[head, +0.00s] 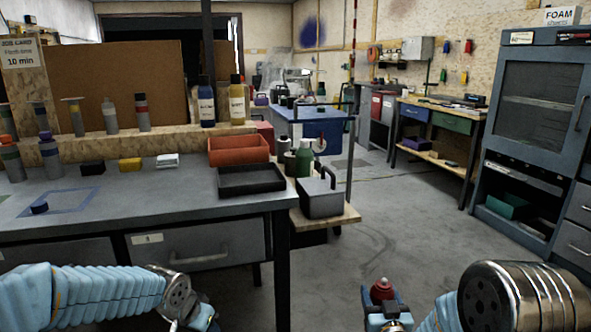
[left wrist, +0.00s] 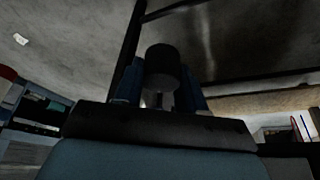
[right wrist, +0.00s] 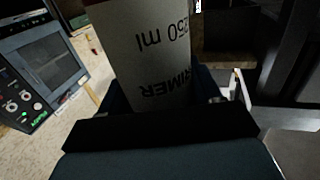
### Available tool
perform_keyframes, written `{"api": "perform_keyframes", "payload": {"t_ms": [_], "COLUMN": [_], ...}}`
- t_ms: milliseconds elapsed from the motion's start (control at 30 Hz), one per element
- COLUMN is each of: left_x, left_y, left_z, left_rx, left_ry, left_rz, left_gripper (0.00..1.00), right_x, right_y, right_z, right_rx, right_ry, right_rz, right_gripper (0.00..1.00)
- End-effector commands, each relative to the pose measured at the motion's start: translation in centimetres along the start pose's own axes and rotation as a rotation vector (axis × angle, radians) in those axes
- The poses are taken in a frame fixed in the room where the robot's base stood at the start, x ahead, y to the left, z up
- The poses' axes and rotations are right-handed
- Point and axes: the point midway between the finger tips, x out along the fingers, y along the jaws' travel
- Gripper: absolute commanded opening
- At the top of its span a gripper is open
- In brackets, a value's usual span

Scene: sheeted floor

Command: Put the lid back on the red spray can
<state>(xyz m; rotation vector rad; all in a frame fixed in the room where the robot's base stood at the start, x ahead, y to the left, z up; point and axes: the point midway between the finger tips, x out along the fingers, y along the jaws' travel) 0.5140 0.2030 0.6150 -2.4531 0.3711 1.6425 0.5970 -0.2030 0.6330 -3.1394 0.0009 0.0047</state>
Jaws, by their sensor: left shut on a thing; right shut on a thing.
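The spray can's red top (head: 381,290) shows between the blue fingers of my right gripper (head: 385,305) at the bottom of the head view. In the right wrist view the can (right wrist: 145,45) has a pale label with upside-down "PRIMER" and "250 ml", and my right gripper is shut on it. My left gripper (left wrist: 161,90) is shut on a dark, short cylinder that looks like the lid (left wrist: 162,66); its colour is hard to tell in shadow. In the head view my left wrist is at the bottom left, apart from the can, and the lid cannot be made out.
The workbench (head: 130,205) on the left holds a black tray (head: 250,180), an orange bin (head: 238,150) and a small blue cap (head: 39,207) inside a marked outline. Several cans and bottles stand behind. A grey box (head: 320,197) sits beside the bench.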

Motion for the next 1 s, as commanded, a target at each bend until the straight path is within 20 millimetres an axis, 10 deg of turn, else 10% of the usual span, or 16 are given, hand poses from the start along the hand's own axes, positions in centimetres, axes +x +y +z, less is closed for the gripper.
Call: {"api": "perform_keyframes", "payload": {"t_ms": [700, 1000], "left_x": [0.0, 0.0], "left_y": [0.0, 0.0], "left_z": [0.0, 0.0], "left_rx": [0.0, 0.0], "left_ry": [0.0, 0.0], "left_rz": [0.0, 0.0], "left_gripper": [0.12, 0.12], "right_x": [0.0, -2.0], "right_y": [-0.1, -3.9], "right_z": [-0.1, 3.6], "right_rx": [-0.002, -0.002], "right_ry": [0.002, -0.005], "right_rz": [-0.005, -0.171], "right_gripper": [0.08, 0.08]}}
